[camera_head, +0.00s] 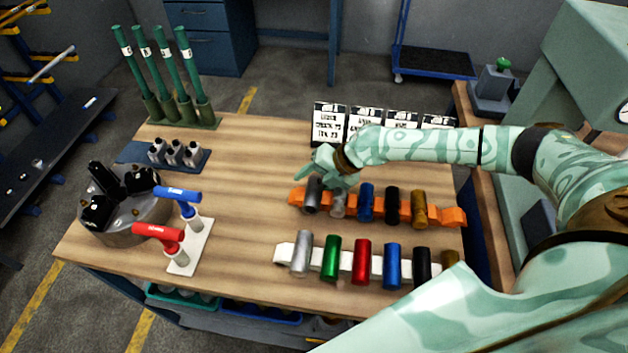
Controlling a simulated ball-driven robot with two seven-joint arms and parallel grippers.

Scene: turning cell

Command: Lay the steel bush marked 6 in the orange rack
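The orange rack (445,215) lies across the right half of the wooden table. It holds a dark grey bush (312,198), a silver bush (338,206), a blue bush (366,203), a black bush (392,205) and a brown-gold bush (419,208). My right gripper (318,170) is just above and behind the dark grey and silver bushes at the rack's left end. Its fingers are too small and overlapped to tell whether they hold a bush. No number 6 is readable on any bush. My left gripper is not in view.
A white rack (283,256) in front holds silver, green, red, blue, black and brown bushes. Printed cards (328,122) stand behind the orange rack. Blue and red hammers (178,194) and a round tool holder (128,236) are left. The table's middle is clear.

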